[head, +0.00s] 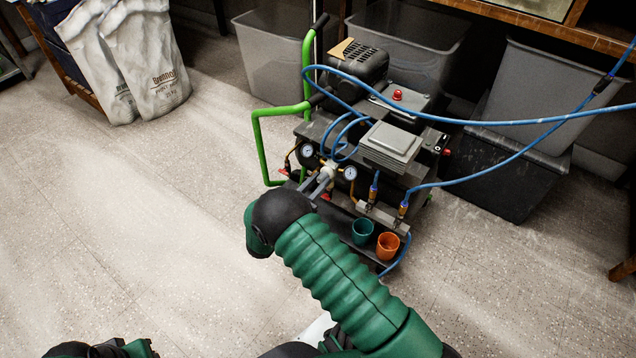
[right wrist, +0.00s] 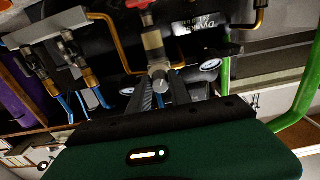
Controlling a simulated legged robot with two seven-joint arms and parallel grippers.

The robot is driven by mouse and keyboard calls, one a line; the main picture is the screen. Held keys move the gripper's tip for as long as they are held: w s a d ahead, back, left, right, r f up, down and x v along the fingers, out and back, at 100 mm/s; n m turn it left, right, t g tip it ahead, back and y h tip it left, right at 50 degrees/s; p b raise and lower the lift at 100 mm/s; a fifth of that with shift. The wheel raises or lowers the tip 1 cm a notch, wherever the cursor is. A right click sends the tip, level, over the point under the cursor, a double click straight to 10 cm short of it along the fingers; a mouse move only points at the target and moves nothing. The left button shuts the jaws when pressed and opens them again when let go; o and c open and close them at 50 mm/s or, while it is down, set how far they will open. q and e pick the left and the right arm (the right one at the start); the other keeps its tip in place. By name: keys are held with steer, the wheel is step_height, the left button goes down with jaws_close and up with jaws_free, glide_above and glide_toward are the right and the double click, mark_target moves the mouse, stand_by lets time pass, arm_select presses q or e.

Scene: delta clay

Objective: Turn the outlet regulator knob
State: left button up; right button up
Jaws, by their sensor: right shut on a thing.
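The outlet regulator knob (head: 328,168) is a small pale grey piece between two round gauges on the front of a dark compressor unit (head: 398,150). My right gripper (head: 322,182) reaches it from the front, with its fingers shut on the knob. In the right wrist view, which looks upside down, the knob (right wrist: 158,77) sits between the two dark fingertips (right wrist: 161,90). The knob's turned angle cannot be read. The left gauge (head: 307,151) and right gauge (head: 350,173) flank it. No left gripper fingers show; only some green and black parts of mine appear at the bottom left.
A green tube handle (head: 258,140) stands left of the unit. Blue hoses (head: 480,122) run right from it. A green cup (head: 362,231) and an orange cup (head: 387,245) sit low at the front. Grey bins (head: 270,60) stand behind. The floor at left is clear.

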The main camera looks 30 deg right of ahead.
jaws_close()
steer(key=shift+a+n+p, duration=0.15)
steer(key=shift+n+p, duration=4.85)
steer(key=shift+n, duration=7.2)
